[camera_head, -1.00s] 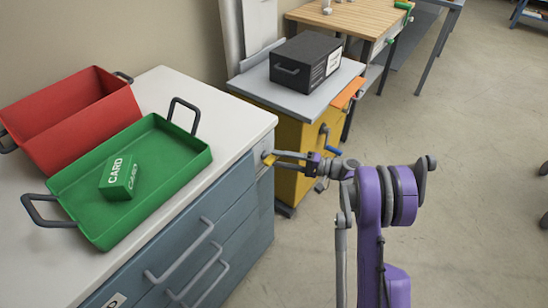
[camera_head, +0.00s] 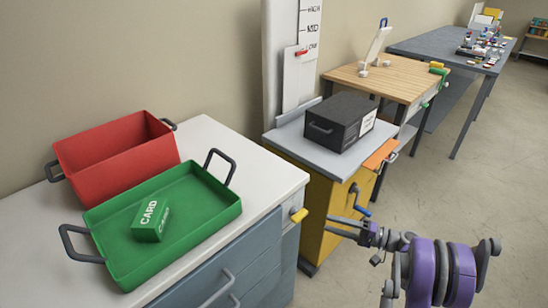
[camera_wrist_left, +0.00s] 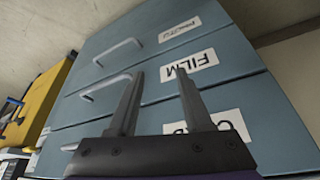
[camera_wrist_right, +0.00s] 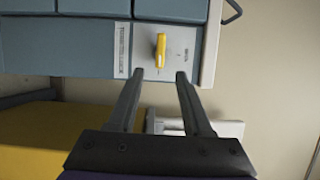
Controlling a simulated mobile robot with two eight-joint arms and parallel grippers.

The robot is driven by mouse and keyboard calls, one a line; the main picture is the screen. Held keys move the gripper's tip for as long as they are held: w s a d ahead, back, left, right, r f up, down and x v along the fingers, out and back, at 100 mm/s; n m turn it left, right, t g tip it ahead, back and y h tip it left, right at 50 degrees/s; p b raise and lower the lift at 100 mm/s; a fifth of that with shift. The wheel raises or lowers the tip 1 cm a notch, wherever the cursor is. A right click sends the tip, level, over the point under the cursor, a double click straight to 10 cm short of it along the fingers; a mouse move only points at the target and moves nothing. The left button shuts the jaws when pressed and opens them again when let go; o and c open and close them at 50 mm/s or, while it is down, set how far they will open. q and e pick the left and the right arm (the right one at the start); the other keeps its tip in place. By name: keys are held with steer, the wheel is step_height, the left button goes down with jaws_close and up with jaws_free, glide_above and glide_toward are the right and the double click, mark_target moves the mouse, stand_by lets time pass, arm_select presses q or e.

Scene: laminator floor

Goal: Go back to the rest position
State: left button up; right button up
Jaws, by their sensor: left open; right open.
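My right gripper (camera_head: 343,227) is open and empty in the head view, in front of the yellow cabinet and to the right of the blue drawer cabinet. Its fingers also show in the right wrist view (camera_wrist_right: 154,80), apart, pointing toward a yellow knob (camera_wrist_right: 160,50) on the cabinet's end panel, with a gap between. My left gripper shows only in the left wrist view (camera_wrist_left: 157,82). It is open and empty, facing the blue drawer fronts with a FILM label (camera_wrist_left: 197,62).
A green tray (camera_head: 200,238) holding a green CARD box (camera_head: 150,221) and a red bin (camera_head: 115,150) stand on the white worktop (camera_head: 272,168). A black box (camera_head: 340,122) sits on the yellow cabinet (camera_head: 318,210). A wooden table (camera_head: 385,82) is behind. Open floor (camera_head: 480,170) lies right.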

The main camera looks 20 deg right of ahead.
steer(key=s+a+n+g+h, duration=0.1)
steer(key=s+a+g+h, duration=0.15)
steer(key=a, duration=0.75)
steer(key=s+a+n+g+h, duration=0.15)
steer(key=a+g, duration=0.25)
steer(key=a, duration=0.5)
steer(key=s+a+n+g+h, duration=0.1)
steer(key=s+a+n+h, duration=0.2)
steer(key=s, duration=0.7)
steer(key=s+a+n+g+h, duration=0.1)
steer(key=s+a+n+h, duration=0.1)
steer(key=s+n+h, duration=0.5)
arm_select(q)
step_height(320, 180, up, 20)
steer(key=w+p, duration=0.2)
steer(key=p, duration=1.5)
steer(key=shift+t+p, duration=0.3)
steer(key=shift+t, duration=0.1)
arm_select(e)
step_height(320, 180, up, 19)
steer(key=m+t+y, duration=0.1)
steer(key=m, duration=0.2)
steer(key=shift+s+d, duration=0.3)
steer(key=shift+d, duration=0.1)
arm_select(q)
steer(key=shift+s+f, duration=0.1)
steer(key=shift+s, duration=0.1)
arm_select(e)
steer(key=shift+s, duration=0.15)
